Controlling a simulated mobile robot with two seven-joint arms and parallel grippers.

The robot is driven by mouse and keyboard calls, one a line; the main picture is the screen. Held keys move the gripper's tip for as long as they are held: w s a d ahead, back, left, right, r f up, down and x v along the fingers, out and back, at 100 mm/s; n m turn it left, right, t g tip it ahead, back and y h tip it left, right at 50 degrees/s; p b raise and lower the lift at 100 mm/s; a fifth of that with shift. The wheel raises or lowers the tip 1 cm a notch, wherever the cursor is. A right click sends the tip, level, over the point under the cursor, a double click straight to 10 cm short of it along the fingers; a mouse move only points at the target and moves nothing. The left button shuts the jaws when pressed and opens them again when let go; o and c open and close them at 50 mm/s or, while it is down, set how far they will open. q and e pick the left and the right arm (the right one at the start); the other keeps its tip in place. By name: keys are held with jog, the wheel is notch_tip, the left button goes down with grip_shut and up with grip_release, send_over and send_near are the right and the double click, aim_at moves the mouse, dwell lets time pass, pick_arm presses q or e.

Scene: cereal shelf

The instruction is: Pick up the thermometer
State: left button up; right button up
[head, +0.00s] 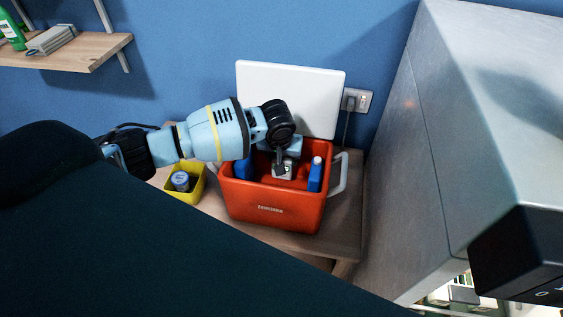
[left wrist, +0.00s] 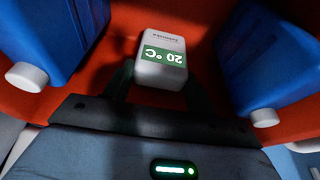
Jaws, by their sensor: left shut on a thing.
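The thermometer is a small white box (left wrist: 163,58) with a green band reading "20 °C", upside down in the left wrist view. In the head view the thermometer (head: 285,169) shows inside the red cooler box (head: 270,209). My left gripper (head: 281,163) reaches down into the cooler from above. In the left wrist view its fingers (left wrist: 160,82) are at the thermometer's two sides, shut on it. Dark shadow hides part of the fingers. Whether the thermometer is clear of the cooler floor I cannot tell. My right gripper is not in view.
Blue bottles with white caps stand on both sides of the thermometer, one left (left wrist: 50,40) and one right (left wrist: 268,60). The cooler's white lid (head: 290,95) stands open behind. A yellow bin (head: 188,192) is left of the cooler, and a grey cabinet (head: 400,170) is right.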

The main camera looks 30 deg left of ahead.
pick_arm(q)
notch_tip(320, 180, up, 26)
jog(key=shift+f+p, duration=0.1)
jog(key=shift+p, duration=0.25)
jog(key=s+d+f+m, duration=0.3)
jog(key=s+d+f, duration=0.1)
jog(key=s+f, duration=0.3)
jog(key=shift+s+d+f+h, duration=0.25)
jog(key=shift+f+h, duration=0.15)
jog(key=shift+f, duration=0.3)
jog(key=shift+a, duration=0.2)
